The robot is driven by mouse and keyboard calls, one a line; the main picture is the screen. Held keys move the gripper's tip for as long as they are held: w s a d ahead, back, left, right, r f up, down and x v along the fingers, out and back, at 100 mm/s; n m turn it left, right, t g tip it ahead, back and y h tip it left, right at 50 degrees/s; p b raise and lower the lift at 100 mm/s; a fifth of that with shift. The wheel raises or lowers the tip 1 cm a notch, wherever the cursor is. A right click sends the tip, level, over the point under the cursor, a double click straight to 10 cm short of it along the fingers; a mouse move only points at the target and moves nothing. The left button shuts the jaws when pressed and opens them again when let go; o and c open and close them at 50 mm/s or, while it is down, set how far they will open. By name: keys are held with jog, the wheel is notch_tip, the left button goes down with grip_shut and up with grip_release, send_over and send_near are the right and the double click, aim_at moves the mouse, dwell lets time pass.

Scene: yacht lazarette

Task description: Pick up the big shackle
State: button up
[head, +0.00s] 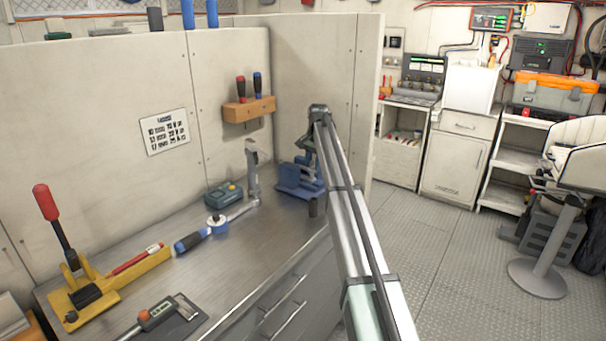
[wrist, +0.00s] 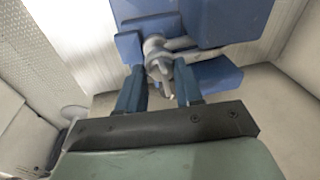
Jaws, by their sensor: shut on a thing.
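My gripper (wrist: 160,70) shows in the wrist view with its two blue fingers either side of a grey metal piece (wrist: 156,52). The fingers are shut on this piece, which appears to be the big shackle; its full shape is partly hidden. It sits right against a blue vise (wrist: 220,78), and I cannot tell whether it still touches the vise. In the head view the blue vise (head: 297,182) stands at the back right end of the bench. My arm reaches to it there, and the shackle cannot be made out in that view.
Panel walls stand close behind the vise. Open floor (head: 450,270) lies to the right.

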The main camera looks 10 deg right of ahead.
grip_shut()
jog(key=shift+r, duration=0.1)
